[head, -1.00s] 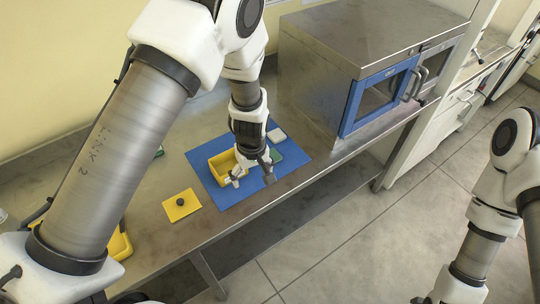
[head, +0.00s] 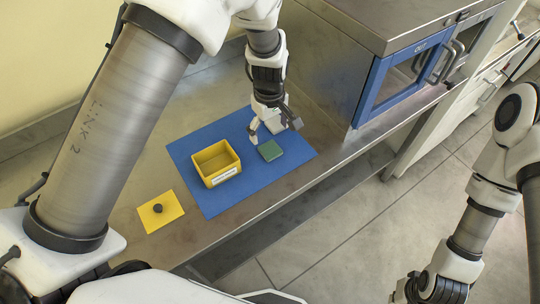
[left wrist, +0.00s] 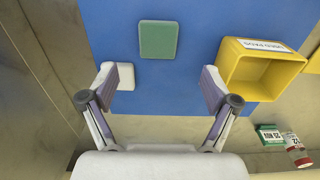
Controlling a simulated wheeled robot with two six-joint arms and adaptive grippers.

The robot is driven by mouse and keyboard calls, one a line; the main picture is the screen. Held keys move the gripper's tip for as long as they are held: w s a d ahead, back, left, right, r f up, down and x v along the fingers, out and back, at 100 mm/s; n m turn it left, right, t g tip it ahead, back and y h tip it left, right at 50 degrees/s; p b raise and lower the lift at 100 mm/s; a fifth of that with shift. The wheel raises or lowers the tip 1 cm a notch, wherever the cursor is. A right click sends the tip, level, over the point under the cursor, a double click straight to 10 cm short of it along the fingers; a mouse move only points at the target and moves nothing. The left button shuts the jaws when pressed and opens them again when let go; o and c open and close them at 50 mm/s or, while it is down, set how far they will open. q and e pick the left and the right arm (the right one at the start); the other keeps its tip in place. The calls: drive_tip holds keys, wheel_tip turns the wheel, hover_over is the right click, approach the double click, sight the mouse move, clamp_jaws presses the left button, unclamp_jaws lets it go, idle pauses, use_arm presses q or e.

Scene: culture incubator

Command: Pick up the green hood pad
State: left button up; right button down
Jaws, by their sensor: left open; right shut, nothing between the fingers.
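The green hood pad (head: 270,151) lies flat on the blue mat (head: 210,204). It also shows in the left wrist view (left wrist: 158,39), beyond the fingertips and roughly centred between them. My left gripper (head: 275,129) is open and empty, pointing down just behind the pad in the head view; the fingers are not around it. In the left wrist view, a white pad (left wrist: 126,76) lies beside the left finger of this gripper (left wrist: 157,76). My right gripper (head: 437,288) is shut and empty at the lower right, partly cut off by the picture's edge.
A yellow bin (head: 228,174) with a label stands on the mat left of the pad. A yellow square (head: 172,222) with a black knob lies farther left. The incubator (head: 330,62) stands at the back right. Small labelled items (left wrist: 270,136) show in the left wrist view.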

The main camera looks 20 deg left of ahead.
sight(270, 148)
use_arm(q)
drive_tip(key=f, duration=0.1)
drive_tip(key=w+f+p, duration=0.1)
drive_tip(key=shift+a+f, duration=0.15)
drive_tip(key=shift+f, duration=0.25)
drive_tip(key=f+p, duration=0.1)
drive_tip(key=f, duration=0.1)
drive_tip(key=s+f+p, duration=0.1)
drive_tip(key=f, duration=0.1)
drive_tip(key=shift+d+f, duration=0.2)
drive_tip(key=shift+f, duration=0.1)
drive_tip(key=shift+w+f, duration=0.25)
drive_tip(key=shift+f, duration=0.15)
drive_tip(key=shift+s+r, duration=0.15)
drive_tip(key=c, duration=1)
use_arm(e)
wheel_tip(270, 148, up, 3)
drive_tip(key=shift+w+f, duration=0.15)
use_arm(q)
drive_tip(key=shift+r, duration=0.1)
